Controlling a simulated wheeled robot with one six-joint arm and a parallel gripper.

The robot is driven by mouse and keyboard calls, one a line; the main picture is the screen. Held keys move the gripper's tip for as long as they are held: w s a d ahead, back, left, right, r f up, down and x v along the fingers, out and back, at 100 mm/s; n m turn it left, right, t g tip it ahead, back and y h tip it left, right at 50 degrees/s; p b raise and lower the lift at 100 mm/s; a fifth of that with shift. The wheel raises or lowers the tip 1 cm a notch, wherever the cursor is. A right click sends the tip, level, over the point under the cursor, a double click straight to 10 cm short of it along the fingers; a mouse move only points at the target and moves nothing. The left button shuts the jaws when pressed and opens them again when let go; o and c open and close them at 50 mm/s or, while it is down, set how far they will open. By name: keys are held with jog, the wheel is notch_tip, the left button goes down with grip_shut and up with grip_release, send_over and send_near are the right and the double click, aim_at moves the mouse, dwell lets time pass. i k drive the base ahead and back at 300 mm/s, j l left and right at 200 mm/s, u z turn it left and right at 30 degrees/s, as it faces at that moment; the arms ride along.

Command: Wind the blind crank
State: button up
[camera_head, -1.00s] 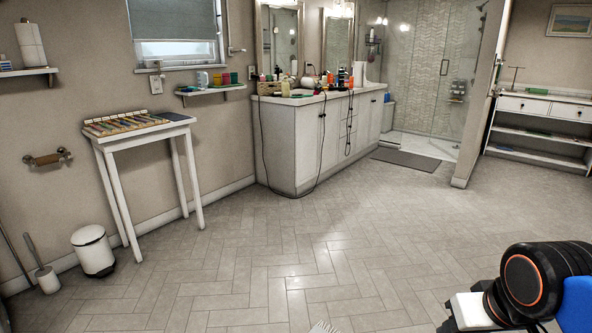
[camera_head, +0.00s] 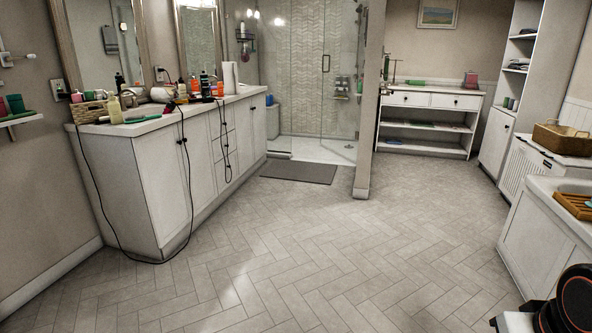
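The window and its blind are out of view now. A small pale wall fixture with a short rod and knob (camera_head: 18,57) sticks out from the wall at the far left edge. It may be the blind crank, but it is too small to tell. Only a black, orange-ringed part of my arm shows at the bottom right corner. My gripper is not in view, so whether it is open or shut is hidden.
A white vanity (camera_head: 125,185) stands at left, with bottles on top and a black cord hanging to the floor. A small wall shelf (camera_head: 22,119) is at the left edge. A grey mat (camera_head: 300,173) lies before the glass shower. The middle floor is clear.

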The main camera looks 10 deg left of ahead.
aim_at(9, 59)
jog(key=i, duration=0.55)
jog(key=i+l+u, duration=0.1)
jog(key=i, duration=0.5)
jog(key=i+l, duration=0.15)
jog(key=i, duration=0.4)
jog(key=i+j+u, duration=0.25)
jog(key=i+u, duration=0.15)
jog(key=i, duration=0.25)
jog(key=i+u, duration=0.45)
jog(key=i, duration=0.2)
jog(key=i+l+u, duration=0.2)
jog(key=i+u, duration=0.2)
jog(key=i, duration=0.25)
jog(key=i+l+u, duration=0.2)
jog(key=i+u, duration=0.25)
jog(key=i+l+u, duration=0.8)
jog(key=u, duration=0.15)
jog(key=i+l+u, duration=0.2)
jog(key=l+u, duration=0.25)
jog(key=l, duration=0.25)
jog(key=i+l+u, duration=0.1)
jog(key=l+u, duration=0.2)
jog(key=l, duration=0.3)
jog(key=l+u, duration=0.3)
jog(key=l, duration=0.3)
